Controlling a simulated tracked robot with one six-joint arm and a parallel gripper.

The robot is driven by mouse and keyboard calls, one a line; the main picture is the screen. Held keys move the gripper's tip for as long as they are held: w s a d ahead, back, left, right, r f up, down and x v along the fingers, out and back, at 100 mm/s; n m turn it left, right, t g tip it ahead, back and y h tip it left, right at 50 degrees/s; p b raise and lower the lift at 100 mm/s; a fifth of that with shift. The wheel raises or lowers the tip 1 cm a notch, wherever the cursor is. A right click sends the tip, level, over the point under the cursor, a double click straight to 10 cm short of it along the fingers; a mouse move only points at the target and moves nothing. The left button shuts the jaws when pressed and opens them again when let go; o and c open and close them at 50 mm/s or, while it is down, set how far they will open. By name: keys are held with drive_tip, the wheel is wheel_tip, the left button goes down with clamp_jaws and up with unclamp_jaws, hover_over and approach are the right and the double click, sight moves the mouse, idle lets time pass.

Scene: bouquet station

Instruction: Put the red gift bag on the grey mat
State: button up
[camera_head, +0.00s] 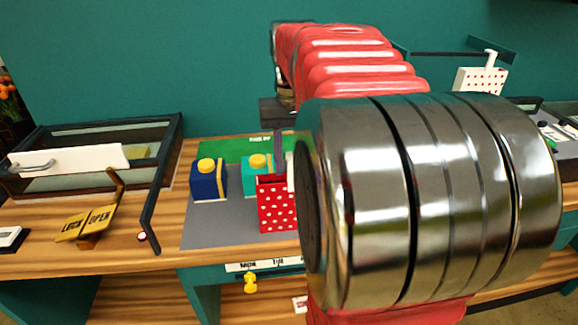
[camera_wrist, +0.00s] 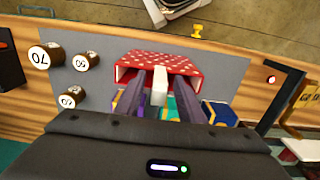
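The red gift bag (camera_head: 277,207) with white dots stands upright over the grey mat (camera_head: 210,232), near its front edge. In the wrist view the bag (camera_wrist: 174,62) shows from above over the mat (camera_wrist: 223,75), with a white handle (camera_wrist: 160,86) rising from it. My gripper (camera_wrist: 160,80) is right above the bag. Its two dark fingers stand on either side of the handle, with small gaps visible. In the head view my arm hides most of the gripper and the bag's right side. Contact between the bag's bottom and the mat is hard to judge.
A blue box (camera_head: 208,179) and a teal box (camera_head: 257,174), both with yellow tops, stand behind the bag. Several numbered round weights (camera_wrist: 87,62) stand beside it in the wrist view. A glass-sided case (camera_head: 90,150) and a lock/open lever (camera_head: 88,222) are at left.

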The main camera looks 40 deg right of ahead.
wheel_tip(320, 180, up, 11)
idle(0.4)
drive_tip(key=shift+f, duration=0.1)
idle(0.5)
drive_tip(key=s+a+f+n+t, duration=0.2)
drive_tip(key=a+f, duration=0.6)
drive_tip(key=a, duration=0.4)
drive_tip(key=s+a+f+n+t, duration=0.3)
drive_tip(key=a+f, duration=0.6)
drive_tip(key=a, duration=0.4)
drive_tip(key=shift+s+n+t, duration=0.3)
drive_tip(key=shift+s+n, duration=0.6)
drive_tip(key=shift+s, duration=0.35)
drive_tip(key=shift+f, duration=0.1)
drive_tip(key=shift+c, duration=0.6)
